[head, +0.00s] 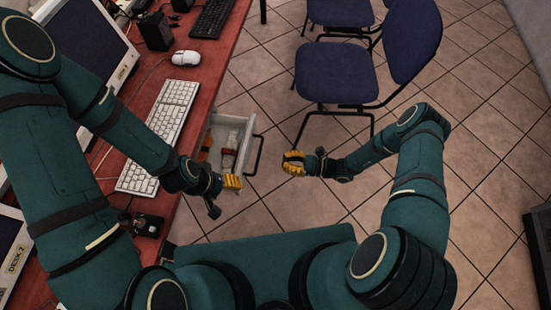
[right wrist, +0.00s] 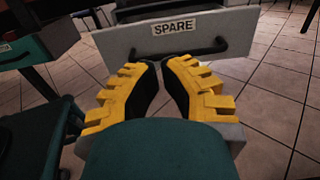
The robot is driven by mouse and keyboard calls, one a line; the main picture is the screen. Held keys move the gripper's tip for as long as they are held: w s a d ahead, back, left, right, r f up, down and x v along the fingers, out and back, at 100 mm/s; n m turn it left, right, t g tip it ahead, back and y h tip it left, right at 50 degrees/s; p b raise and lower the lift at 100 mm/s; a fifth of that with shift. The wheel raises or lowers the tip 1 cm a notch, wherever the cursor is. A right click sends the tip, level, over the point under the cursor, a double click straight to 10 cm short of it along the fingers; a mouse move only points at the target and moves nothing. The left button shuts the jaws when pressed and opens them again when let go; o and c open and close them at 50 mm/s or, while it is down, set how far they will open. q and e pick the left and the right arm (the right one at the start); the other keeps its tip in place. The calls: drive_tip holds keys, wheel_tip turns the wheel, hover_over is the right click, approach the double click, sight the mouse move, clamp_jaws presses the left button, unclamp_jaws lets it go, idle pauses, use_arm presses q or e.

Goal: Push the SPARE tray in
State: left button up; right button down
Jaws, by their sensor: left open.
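The SPARE tray (head: 246,146) is a light grey drawer standing out from under the red desk in the head view, with several small items inside. Its front panel (right wrist: 125,44) with the SPARE label and a black bar handle (right wrist: 198,49) fills the upper right wrist view. My left gripper (head: 231,182) is open, just in front of the desk and near the tray's lower end. My right gripper (head: 292,162) is over the floor to the right of the tray; in the right wrist view its yellow fingertips (right wrist: 160,66) come together, pointing at the front panel, with nothing seen between them.
The red desk (head: 145,82) carries a white keyboard (head: 159,133), a white mouse (head: 186,58), a black keyboard (head: 212,18) and a monitor (head: 95,45). Blue chairs (head: 334,72) stand at the top. Tiled floor (head: 285,210) is clear right of the tray.

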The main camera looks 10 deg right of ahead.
sight(246, 155)
use_arm(q)
drive_tip(key=shift+w+f+b, duration=0.1)
drive_tip(key=shift+f+b, duration=0.3)
drive_tip(key=shift+b, duration=0.05)
use_arm(e)
drive_tip(key=x, duration=1.2)
drive_tip(key=shift+a, duration=0.35)
use_arm(q)
drive_tip(key=shift+a, duration=0.15)
use_arm(e)
drive_tip(key=shift+w+a, duration=0.1)
